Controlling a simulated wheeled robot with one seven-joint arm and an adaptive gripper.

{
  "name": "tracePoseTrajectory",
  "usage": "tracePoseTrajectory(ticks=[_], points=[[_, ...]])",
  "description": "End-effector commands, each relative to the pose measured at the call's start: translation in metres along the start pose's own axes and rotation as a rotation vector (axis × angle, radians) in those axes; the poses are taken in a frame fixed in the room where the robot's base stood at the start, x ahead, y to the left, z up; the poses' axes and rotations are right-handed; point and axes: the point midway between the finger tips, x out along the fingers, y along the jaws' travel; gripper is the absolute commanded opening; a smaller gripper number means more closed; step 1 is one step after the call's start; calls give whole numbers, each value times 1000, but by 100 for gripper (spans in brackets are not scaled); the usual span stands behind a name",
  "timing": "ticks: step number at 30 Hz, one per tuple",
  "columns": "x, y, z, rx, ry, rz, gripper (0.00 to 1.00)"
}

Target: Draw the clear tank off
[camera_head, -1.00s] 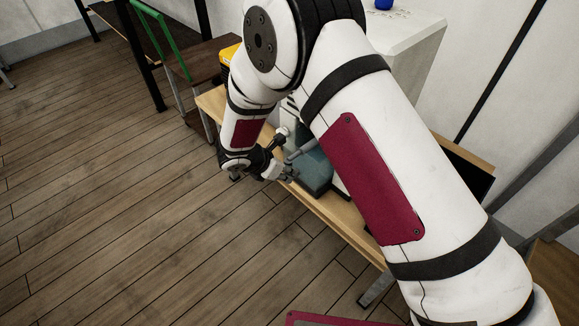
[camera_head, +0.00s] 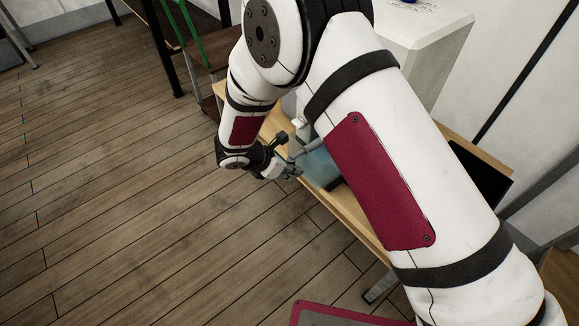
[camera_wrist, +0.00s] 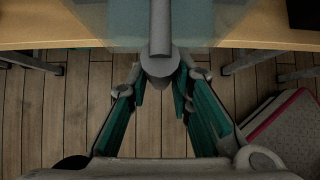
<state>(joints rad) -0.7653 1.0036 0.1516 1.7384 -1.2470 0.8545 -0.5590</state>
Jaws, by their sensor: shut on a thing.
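The clear tank (camera_head: 318,168) is a see-through, bluish box at the front of the wooden table (camera_head: 345,215), partly hidden behind my arm. In the wrist view the tank (camera_wrist: 110,22) fills the top middle and its near end reaches past the table's front edge. A grey bar with a rounded knob, its handle (camera_wrist: 160,62), points toward me. My gripper (camera_wrist: 160,88) is shut on this handle, with a teal-padded finger on each side. In the head view my gripper (camera_head: 290,169) is at the tank's near left side.
A dark flat panel (camera_head: 480,175) lies at the table's right. The plank floor (camera_head: 130,190) in front is open.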

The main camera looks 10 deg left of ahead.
Motion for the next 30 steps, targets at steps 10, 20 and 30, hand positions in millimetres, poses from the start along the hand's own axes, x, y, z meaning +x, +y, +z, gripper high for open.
tracePoseTrajectory(ticks=[10, 20, 30], points=[[0, 0, 0, 0, 0, 1, 44], [-4, 0, -1, -1, 2, 1, 44], [-62, 1, 0, 0, 1, 5, 44]])
